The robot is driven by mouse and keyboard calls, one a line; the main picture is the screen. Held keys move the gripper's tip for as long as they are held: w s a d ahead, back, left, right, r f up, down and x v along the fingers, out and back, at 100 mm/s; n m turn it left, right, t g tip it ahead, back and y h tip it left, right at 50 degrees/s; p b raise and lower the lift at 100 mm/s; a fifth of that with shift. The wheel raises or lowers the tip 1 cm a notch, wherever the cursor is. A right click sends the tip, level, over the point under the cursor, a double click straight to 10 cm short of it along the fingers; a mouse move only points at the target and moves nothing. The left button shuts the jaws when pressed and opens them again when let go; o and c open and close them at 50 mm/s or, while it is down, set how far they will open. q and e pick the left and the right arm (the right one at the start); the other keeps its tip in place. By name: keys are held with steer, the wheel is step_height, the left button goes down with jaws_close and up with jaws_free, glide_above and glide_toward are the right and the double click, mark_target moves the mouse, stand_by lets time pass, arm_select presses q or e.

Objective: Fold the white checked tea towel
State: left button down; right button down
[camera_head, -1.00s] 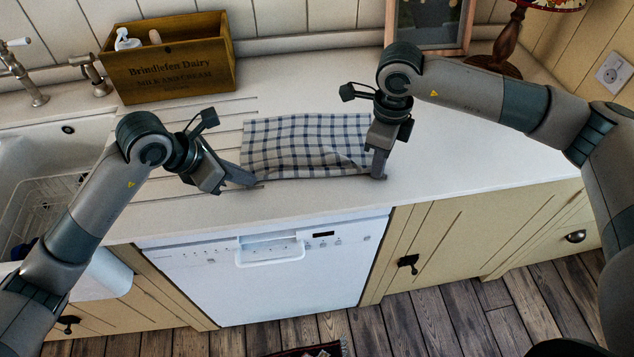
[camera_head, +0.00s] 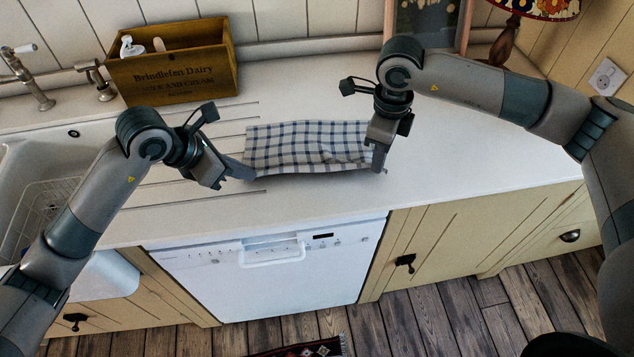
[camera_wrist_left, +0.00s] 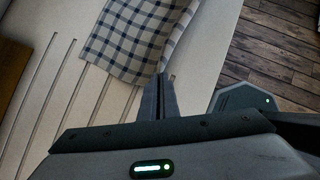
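The white tea towel with dark blue checks (camera_head: 300,142) lies on the worktop in the head view, its front edge lifted a little with a shadow under it. My left gripper (camera_head: 247,174) is shut on its front left corner. In the left wrist view the left fingers (camera_wrist_left: 160,88) are together, with the towel (camera_wrist_left: 130,35) at their tips and part of it folding up to the right. My right gripper (camera_head: 381,166) is at the front right corner and looks shut on it; its fingertips partly hide that corner.
A wooden box (camera_head: 172,65) with bottles stands behind the towel to the left. The sink (camera_head: 40,160) is at the left. A picture frame (camera_head: 428,25) and a lamp (camera_head: 508,35) stand at the back right. The white worktop (camera_head: 470,140) is clear to the right.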

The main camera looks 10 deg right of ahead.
arm_select(q)
steer(key=shift+r, duration=0.45)
arm_select(e)
steer(key=shift+r, duration=0.45)
